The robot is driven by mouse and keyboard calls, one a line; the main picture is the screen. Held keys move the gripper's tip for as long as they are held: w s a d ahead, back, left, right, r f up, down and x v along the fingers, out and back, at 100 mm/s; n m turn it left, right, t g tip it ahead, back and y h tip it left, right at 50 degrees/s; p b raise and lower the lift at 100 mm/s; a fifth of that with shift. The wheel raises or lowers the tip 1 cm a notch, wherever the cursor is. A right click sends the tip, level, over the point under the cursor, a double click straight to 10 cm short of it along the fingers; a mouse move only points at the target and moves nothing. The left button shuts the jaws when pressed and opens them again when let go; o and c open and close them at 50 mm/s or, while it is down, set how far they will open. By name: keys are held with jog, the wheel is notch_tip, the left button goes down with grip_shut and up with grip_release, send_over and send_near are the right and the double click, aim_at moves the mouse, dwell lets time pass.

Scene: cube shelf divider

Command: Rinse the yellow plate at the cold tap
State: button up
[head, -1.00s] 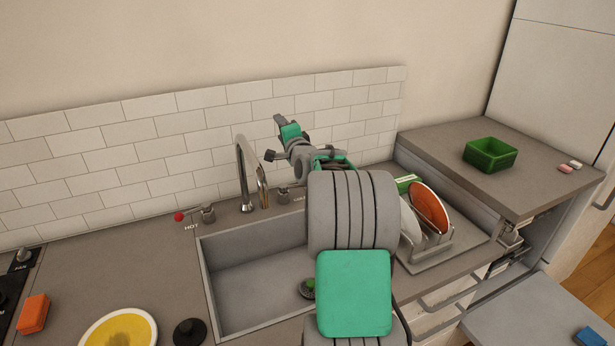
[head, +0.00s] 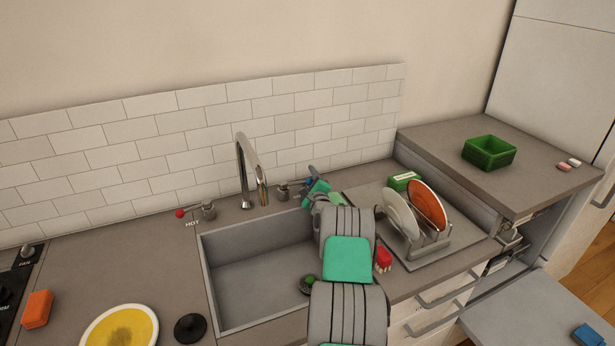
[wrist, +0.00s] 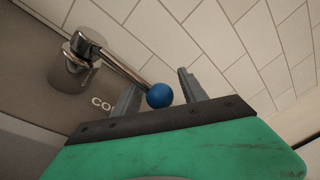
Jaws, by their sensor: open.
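The yellow plate (head: 121,330) lies on the counter left of the sink, with a brown stain in its middle. The cold tap's lever, with its blue knob (wrist: 160,95), sits between the fingertips of my open gripper (wrist: 158,92) in the wrist view. Its metal base (wrist: 80,60) stands beside the lettering "CO", the rest of which is hidden. In the head view the cold tap (head: 283,190) is right of the spout (head: 249,172), and my arm partly covers the area. I cannot tell whether the fingers touch the knob. No water shows at the spout.
The sink (head: 250,285) is empty apart from a drain piece (head: 307,284). The hot tap (head: 207,210) has a red knob. A black stopper (head: 190,329) and orange sponge (head: 37,308) lie left. A dish rack (head: 433,246) holds plates at right.

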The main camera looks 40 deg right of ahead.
jog(key=shift+w, duration=0.15)
grip_shut()
dwell(0.4)
jog(key=shift+r, duration=0.15)
dwell(0.8)
